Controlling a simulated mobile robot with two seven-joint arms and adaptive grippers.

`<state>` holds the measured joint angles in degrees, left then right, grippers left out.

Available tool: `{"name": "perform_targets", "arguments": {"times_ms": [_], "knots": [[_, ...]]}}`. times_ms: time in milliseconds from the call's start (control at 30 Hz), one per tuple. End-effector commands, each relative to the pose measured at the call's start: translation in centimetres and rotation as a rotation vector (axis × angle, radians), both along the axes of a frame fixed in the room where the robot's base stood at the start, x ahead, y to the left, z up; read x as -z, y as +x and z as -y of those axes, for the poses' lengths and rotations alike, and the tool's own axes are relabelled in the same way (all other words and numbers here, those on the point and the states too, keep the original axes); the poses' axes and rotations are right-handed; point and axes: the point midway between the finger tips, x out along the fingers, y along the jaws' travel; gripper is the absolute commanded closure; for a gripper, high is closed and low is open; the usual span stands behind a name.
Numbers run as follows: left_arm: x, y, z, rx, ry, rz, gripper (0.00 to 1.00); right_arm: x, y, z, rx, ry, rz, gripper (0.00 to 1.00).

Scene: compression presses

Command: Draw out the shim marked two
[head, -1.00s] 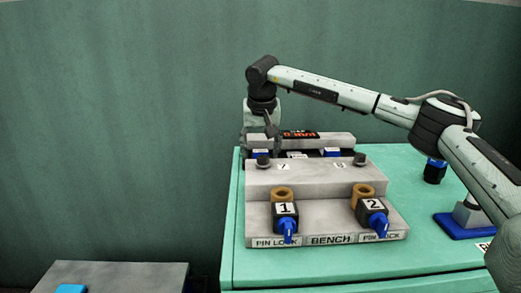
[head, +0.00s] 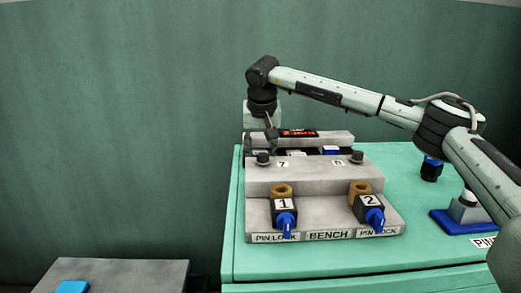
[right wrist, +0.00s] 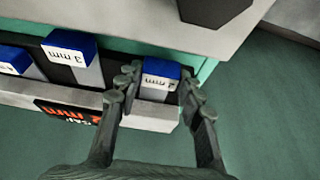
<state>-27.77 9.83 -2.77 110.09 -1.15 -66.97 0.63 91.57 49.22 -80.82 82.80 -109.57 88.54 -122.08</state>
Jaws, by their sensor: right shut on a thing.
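The shim marked 2 mm (right wrist: 162,78), with a blue top and white label, is between the fingers of my right gripper (right wrist: 160,93) in the right wrist view. The gripper is shut on it, one finger on each side. The shim's lower part is hidden. In the head view my right gripper (head: 263,141) is behind the left part of the grey bench fixture (head: 315,175), pointing down. The shim marked 3 mm (right wrist: 71,50) and another blue-topped shim (right wrist: 12,62) stand in the same dark slot. My left gripper is not in view.
A red-lettered display (head: 299,133) is on the fixture's back bar. Pin locks 1 (head: 284,208) and 2 (head: 369,205) are at its front. A blue-based stand (head: 465,215) is on the green bench at right. A grey surface (head: 120,270) is at lower left.

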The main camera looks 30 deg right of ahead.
Motion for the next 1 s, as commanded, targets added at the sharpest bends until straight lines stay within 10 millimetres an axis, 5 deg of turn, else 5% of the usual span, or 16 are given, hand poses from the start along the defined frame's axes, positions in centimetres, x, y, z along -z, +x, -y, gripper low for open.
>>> {"name": "perform_targets", "arguments": {"times_ms": [367, 400, 533, 1000], "knots": [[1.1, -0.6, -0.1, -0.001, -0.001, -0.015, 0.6, 0.2, -1.0, -0.4, -0.002, 0.0, -0.01, 1.0], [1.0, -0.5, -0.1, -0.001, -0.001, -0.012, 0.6, 0.2, -1.0, -0.5, -0.002, 0.001, -0.011, 0.59], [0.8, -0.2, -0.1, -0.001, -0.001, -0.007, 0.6, 0.2, -0.9, -0.4, -0.001, 0.001, -0.007, 0.43], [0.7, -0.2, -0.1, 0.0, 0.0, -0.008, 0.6, -1.4, -1.2, -0.7, -0.002, 0.001, 0.001, 0.41]]}}
